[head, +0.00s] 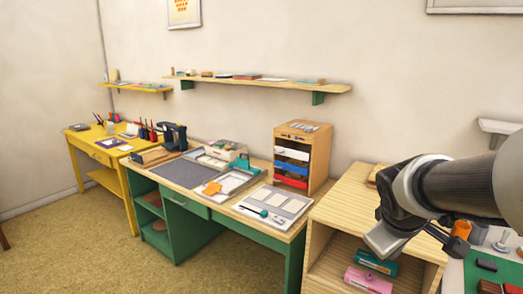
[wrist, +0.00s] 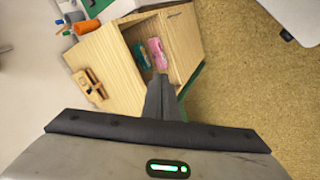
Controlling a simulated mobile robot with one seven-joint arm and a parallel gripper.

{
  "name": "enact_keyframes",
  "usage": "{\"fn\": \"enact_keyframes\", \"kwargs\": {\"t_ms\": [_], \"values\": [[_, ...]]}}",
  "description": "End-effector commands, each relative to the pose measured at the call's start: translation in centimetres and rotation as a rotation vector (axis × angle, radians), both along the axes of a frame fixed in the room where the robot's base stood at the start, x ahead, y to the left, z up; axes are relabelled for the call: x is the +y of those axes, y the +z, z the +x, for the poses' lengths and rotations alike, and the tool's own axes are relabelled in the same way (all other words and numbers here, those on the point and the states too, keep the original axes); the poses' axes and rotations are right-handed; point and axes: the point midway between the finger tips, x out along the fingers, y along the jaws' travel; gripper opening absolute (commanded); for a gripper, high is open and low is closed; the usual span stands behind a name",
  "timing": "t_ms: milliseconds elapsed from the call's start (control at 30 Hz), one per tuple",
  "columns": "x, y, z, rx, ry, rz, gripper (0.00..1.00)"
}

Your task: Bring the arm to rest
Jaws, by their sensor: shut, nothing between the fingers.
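My gripper (head: 384,241) hangs at the right of the head view, in front of the wooden cabinet (head: 340,208). Its fingers point down and to the left. In the wrist view the fingers (wrist: 160,84) are closed together with nothing between them. Behind them in that view is the cabinet's open shelf. I cannot tell how far the gripper is from the cabinet.
The shelf holds a teal item (head: 377,262) and a pink item (head: 368,281). A green desk (head: 230,226) with trays and a drawer tower (head: 318,150) stands left of the cabinet. A yellow desk (head: 95,150) is farther left. Carpet (head: 75,240) in front is clear.

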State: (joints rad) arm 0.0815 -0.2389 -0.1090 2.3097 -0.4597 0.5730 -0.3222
Motion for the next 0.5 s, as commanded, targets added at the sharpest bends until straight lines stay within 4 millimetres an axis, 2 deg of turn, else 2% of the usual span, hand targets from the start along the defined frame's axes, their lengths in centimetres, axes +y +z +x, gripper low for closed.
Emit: {"fn": "enact_keyframes", "kwargs": {"t_ms": [33,200,500], "values": [[2.0,1.1,-1.8,-0.033,-0.049,0.068,0.0],[6.9,2.3,-6.7,-0.074,-0.183,0.264,0.0],[13.5,2.8,-13.3,-0.083,-0.316,0.521,0.0]]}}
